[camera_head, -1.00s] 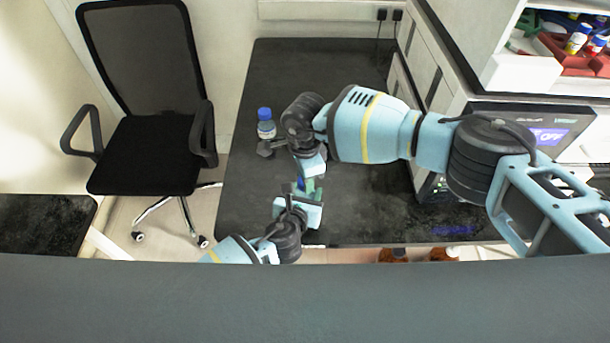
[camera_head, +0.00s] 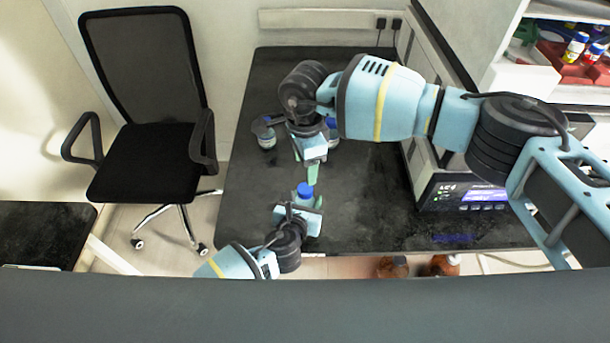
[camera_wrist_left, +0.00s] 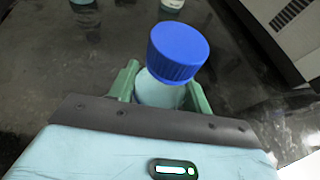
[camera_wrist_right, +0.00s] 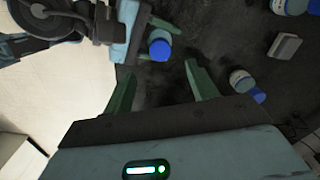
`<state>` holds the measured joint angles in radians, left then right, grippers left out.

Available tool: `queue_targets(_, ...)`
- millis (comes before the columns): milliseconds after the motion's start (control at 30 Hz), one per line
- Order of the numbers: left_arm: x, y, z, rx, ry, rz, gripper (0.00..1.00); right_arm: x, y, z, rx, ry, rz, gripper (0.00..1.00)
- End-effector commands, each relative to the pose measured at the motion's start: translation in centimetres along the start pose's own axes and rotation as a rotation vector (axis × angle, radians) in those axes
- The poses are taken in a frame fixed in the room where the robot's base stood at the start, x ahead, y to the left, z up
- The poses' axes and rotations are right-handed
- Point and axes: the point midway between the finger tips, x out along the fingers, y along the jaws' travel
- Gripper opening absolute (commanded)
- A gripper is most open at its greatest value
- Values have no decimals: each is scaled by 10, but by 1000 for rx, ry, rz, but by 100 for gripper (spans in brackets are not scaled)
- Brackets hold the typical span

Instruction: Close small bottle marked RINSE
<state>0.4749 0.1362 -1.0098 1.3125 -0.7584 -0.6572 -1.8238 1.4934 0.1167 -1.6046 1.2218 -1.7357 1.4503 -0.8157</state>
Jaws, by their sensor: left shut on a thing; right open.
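A small bottle (camera_wrist_left: 160,92) with a blue cap (camera_wrist_left: 179,50) on its top is held in my left gripper (camera_wrist_left: 163,78), whose green fingers are shut on its sides. The cap also shows in the head view (camera_head: 305,190) and in the right wrist view (camera_wrist_right: 159,46). No label on this bottle is readable, so I cannot tell whether it is marked RINSE. I cannot tell how tightly the cap sits. My right gripper (camera_head: 312,172) is open and empty, apart from the bottle and just beyond it in the head view.
A blue-capped bottle (camera_head: 332,128) stands behind that wrist. A grey block (camera_wrist_right: 285,47) lies nearby. An instrument (camera_head: 470,195) stands at right. The bench (camera_head: 360,215) front is clear.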

Motion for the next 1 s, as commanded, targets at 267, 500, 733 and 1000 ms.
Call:
queue_targets(267, 0, 0, -1, 1, 2, 1, 0, -33, 0, 0, 1, 1, 0, 58)
queue_targets(500, 0, 0, -1, 1, 2, 1, 0, -37, 0, 0, 1, 1, 2, 58)
queue_targets(733, 0, 0, -1, 1, 2, 1, 60, -37, 0, 0, 1, 1, 2, 58)
queue_targets(1000, 0, 0, 0, 0, 1, 0, 74, -37, 0, 0, 1, 1, 1, 58)
